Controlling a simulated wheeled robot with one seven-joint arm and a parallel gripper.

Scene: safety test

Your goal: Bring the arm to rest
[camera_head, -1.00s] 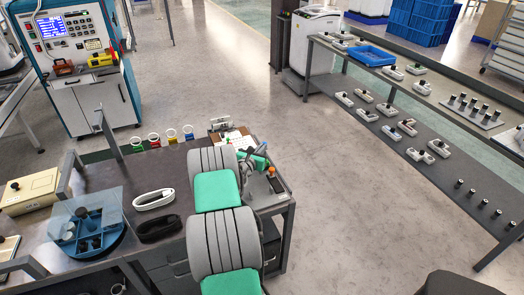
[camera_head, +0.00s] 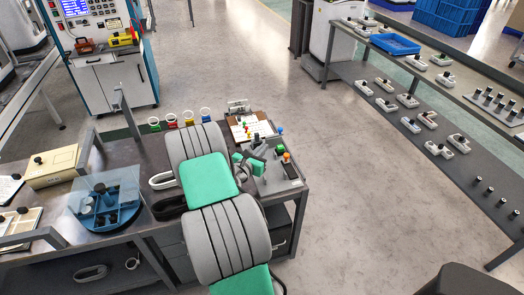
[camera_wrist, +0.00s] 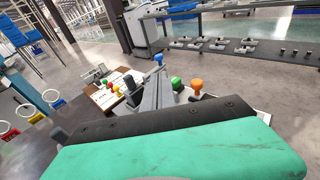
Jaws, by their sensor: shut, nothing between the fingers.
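My arm, grey with green pads, reaches over the dark workbench (camera_head: 150,232). My gripper (camera_head: 262,156) is partly hidden by the arm links, at the bench's right end. In the wrist view its grey fingers (camera_wrist: 160,75) are together, with nothing seen between them. Coloured knobs stand close by in that view: a blue one (camera_wrist: 158,59), a green one (camera_wrist: 176,83) and an orange one (camera_wrist: 197,85). I cannot tell whether the gripper touches any of them.
A round blue tray (camera_head: 112,216) under a clear cover and a beige box (camera_head: 52,167) stand on the bench's left. Several coloured rings (camera_head: 189,117) line its back edge. A blue-and-white cabinet (camera_head: 118,78) stands behind. A shelf rack (camera_head: 455,172) is right; open floor lies between.

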